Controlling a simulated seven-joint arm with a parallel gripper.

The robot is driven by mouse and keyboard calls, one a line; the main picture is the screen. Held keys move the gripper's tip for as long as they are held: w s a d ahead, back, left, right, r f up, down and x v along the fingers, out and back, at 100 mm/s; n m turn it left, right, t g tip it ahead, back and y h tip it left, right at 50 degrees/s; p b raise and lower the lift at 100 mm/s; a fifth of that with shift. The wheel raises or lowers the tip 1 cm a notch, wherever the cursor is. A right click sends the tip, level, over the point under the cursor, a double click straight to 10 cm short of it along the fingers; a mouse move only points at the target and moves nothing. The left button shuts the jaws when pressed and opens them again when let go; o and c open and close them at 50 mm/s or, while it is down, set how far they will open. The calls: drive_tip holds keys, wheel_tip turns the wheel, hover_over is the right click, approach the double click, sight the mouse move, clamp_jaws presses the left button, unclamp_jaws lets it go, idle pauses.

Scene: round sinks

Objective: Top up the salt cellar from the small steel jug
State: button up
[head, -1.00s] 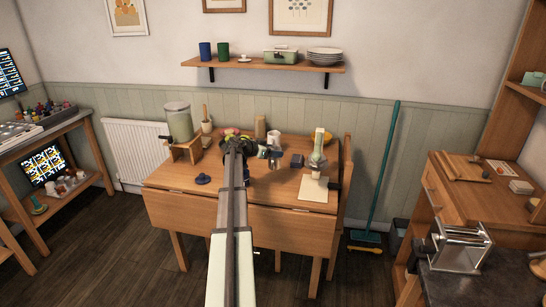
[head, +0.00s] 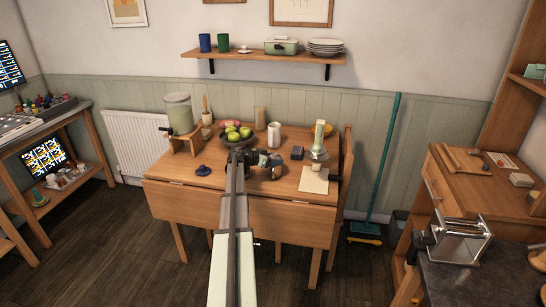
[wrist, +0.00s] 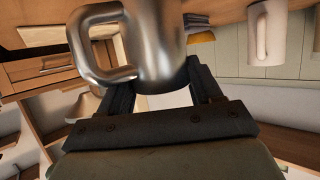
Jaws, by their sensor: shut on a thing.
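The small steel jug (wrist: 160,45) fills the upper middle of the wrist view, with its loop handle to the left. My gripper (wrist: 155,88) is shut on the jug's body. In the head view my gripper (head: 268,166) is over the middle of the wooden table, in front of the white mug. The jug is hard to make out there, and I cannot tell its tilt or contents. I cannot surely pick out the salt cellar; a small dark block (head: 297,152) and a dark blue knobbed piece (head: 203,170) are on the table.
A bowl of green apples (head: 236,133) and a white mug (head: 274,136) stand behind my gripper. A glass dispenser (head: 179,113) is on a wooden stand at left. A pale upright device (head: 319,145) and a cream board (head: 314,180) are at right.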

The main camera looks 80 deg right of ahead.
drive_tip(key=o, duration=1.7)
drive_tip(key=shift+f, duration=0.1)
drive_tip(key=shift+f, duration=0.1)
